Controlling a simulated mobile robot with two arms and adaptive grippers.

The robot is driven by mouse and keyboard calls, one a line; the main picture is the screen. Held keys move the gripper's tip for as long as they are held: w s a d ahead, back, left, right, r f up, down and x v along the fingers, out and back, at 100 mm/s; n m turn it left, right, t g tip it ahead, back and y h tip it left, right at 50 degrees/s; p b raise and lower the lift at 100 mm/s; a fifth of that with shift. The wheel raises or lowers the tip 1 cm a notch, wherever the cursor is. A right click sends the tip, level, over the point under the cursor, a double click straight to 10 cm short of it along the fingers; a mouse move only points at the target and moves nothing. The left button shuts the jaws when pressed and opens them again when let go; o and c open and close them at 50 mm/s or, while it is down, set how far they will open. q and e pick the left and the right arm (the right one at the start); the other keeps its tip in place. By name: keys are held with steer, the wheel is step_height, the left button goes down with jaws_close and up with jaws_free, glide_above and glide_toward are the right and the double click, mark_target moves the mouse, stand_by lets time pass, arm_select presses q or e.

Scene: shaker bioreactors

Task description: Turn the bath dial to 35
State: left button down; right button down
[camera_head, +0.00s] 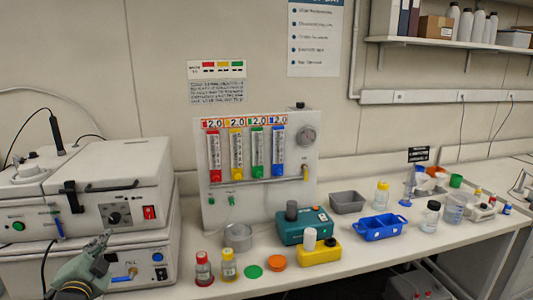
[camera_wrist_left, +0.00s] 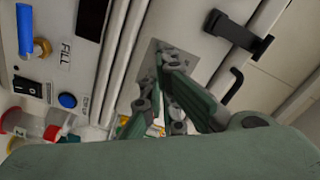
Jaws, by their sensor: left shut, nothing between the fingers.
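The bath (camera_head: 140,184) is a white box at the left of the head view. Its front has a dark round dial (camera_head: 115,218) on a grey square plate, left of a red switch (camera_head: 149,212). My left gripper (camera_head: 105,239) is just below the dial, its fingers shut and empty, pointing up toward it. In the left wrist view the shut fingers (camera_wrist_left: 166,62) lie over the grey dial plate (camera_wrist_left: 149,68), and the dial is hidden behind them. The dial's numbers are too small to read. Contact with the dial cannot be told. My right gripper is not in view.
Below the bath, a lower unit (camera_head: 60,277) carries a blue button (camera_head: 157,257). Red-capped (camera_head: 203,268) and yellow-capped (camera_head: 228,266) bottles stand to its right. A flowmeter panel (camera_head: 258,168) stands behind.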

mark_target(115, 218)
arm_select(q)
steer(key=b+x, duration=0.1)
steer(key=x, duration=0.3)
steer(key=shift+w+a+r, duration=0.15)
steer(key=shift+w, duration=0.2)
steer(key=shift+r, duration=0.15)
stand_by(0.4)
steer(key=shift+w+r, duration=0.1)
steer(key=shift+w+r+p, duration=0.1)
steer(key=shift+r+p, duration=0.35)
steer(key=shift+p, duration=0.8)
steer(key=shift+a+p, duration=0.15)
steer(key=shift+p, duration=0.15)
